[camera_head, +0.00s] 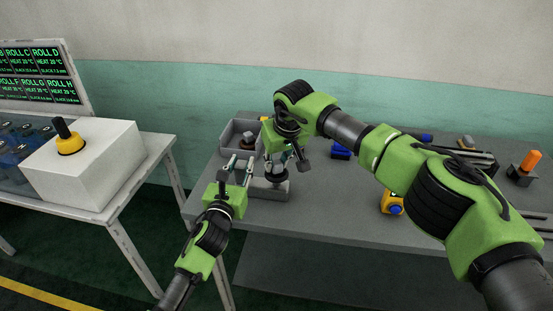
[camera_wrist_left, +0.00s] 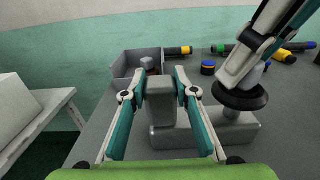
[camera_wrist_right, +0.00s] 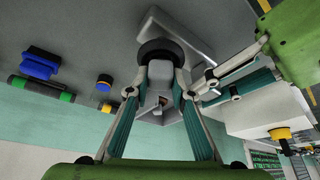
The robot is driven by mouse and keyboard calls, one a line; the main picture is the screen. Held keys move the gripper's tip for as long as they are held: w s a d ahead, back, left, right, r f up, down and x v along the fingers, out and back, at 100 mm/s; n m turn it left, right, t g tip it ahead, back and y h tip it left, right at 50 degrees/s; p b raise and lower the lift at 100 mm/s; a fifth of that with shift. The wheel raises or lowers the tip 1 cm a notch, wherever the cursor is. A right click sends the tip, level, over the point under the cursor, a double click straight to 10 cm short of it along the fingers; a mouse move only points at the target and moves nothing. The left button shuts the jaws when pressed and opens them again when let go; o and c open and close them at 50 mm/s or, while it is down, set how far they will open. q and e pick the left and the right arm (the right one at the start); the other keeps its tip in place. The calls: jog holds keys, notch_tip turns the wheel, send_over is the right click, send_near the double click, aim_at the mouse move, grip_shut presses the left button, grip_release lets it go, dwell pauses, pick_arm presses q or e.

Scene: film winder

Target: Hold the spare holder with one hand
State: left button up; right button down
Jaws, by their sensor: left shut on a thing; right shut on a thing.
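The grey holder (camera_head: 272,192) stands on the table, with a low base and an upright block; its base also shows in the left wrist view (camera_wrist_left: 170,140). My left gripper (camera_head: 238,165) is shut on the upright block (camera_wrist_left: 161,102), one finger on each side. My right gripper (camera_head: 284,157) comes from above and is shut on a light grey piece (camera_wrist_right: 161,72) with a black round flange (camera_wrist_left: 240,97). The flanged piece stands upright over the right part of the holder's base. My right arm hides part of it in the head view.
A grey bin (camera_head: 228,142) with small parts stands behind the holder. Blue (camera_head: 340,151) and yellow (camera_head: 391,203) items and an orange-topped stand (camera_head: 529,162) lie to the right. A white box with a yellow-black knob (camera_head: 69,143) stands on the left table. A gap separates the tables.

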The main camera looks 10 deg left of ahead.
jog(key=shift+f, duration=0.1)
jog(key=c, duration=1.7)
grip_release()
jog(key=v, duration=1.2)
pick_arm(q)
jog(key=o, duration=1.2)
